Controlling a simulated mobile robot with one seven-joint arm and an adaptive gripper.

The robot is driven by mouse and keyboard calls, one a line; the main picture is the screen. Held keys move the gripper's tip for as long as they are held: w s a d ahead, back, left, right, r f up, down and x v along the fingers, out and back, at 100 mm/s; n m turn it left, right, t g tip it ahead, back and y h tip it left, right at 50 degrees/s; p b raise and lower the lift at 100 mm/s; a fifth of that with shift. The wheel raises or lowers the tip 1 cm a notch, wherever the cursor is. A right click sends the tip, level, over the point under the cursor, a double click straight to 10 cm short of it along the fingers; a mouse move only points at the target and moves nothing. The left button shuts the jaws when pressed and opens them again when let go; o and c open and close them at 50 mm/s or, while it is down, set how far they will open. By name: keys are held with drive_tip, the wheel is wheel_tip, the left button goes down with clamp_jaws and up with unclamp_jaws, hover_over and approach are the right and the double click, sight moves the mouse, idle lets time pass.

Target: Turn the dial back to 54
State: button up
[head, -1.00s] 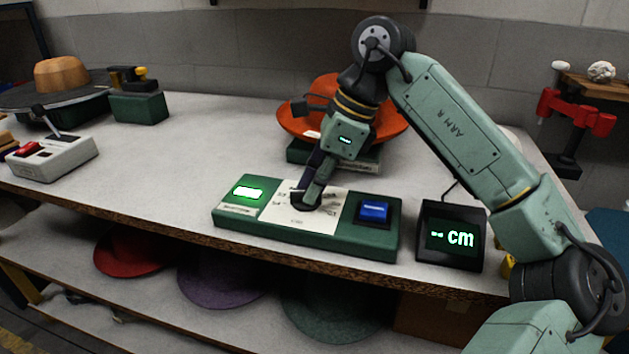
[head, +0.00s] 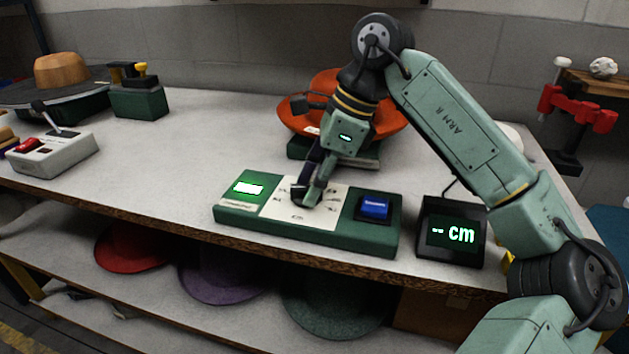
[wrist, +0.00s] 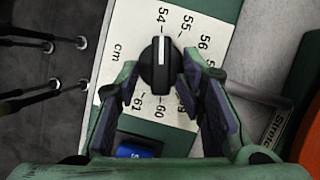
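The black dial (wrist: 160,66) sits on a cream scale plate (wrist: 130,32) marked from 54 to 61, with "cm". Its white line points up in the wrist view, at or very near the 54 mark. My gripper (wrist: 160,62) has one dark-padded finger on each side of the dial. A gap shows at the left finger; the right finger is very close to the dial, and I cannot tell whether it touches. In the head view my gripper (head: 306,199) is down over the green control box (head: 312,240) and hides the dial.
The box carries a lit green panel (head: 248,188) at left and a blue button (head: 374,206) at right. A black display (head: 451,235) beside it reads "-- cm". An orange hat (head: 300,112) stands behind my gripper. A grey lever box (head: 52,153) is at far left.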

drive_tip(key=v, duration=1.2)
